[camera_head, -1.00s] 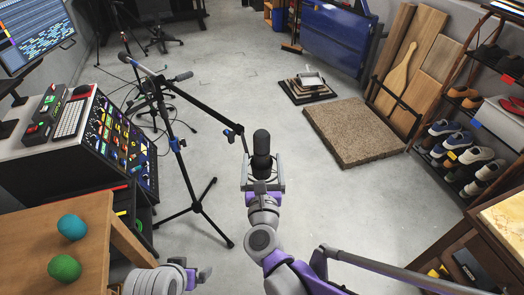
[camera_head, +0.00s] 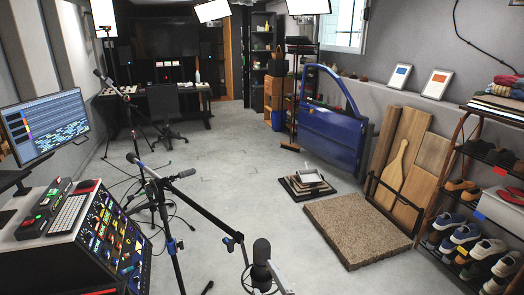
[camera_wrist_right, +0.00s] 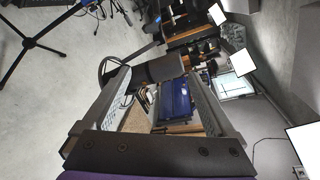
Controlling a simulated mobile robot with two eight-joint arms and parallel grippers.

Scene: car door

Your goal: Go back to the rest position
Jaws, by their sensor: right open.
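My right gripper (camera_head: 268,281) is at the bottom edge of the head view, only partly in frame. A dark grey microphone (camera_head: 262,252) stands up at its fingers, with a thin ring beside it. In the right wrist view the gripper (camera_wrist_right: 160,80) is open, its fingers spread apart. The microphone (camera_wrist_right: 165,67) shows between or just beyond the fingertips; whether they touch it I cannot tell. My left gripper is out of view.
A black microphone stand (camera_head: 200,212) with a blue-jointed boom is left of my right gripper. A mixing console (camera_head: 100,235) is at left. A blue car door (camera_head: 335,130), a brown mat (camera_head: 355,228) and a shoe rack (camera_head: 445,185) are at right.

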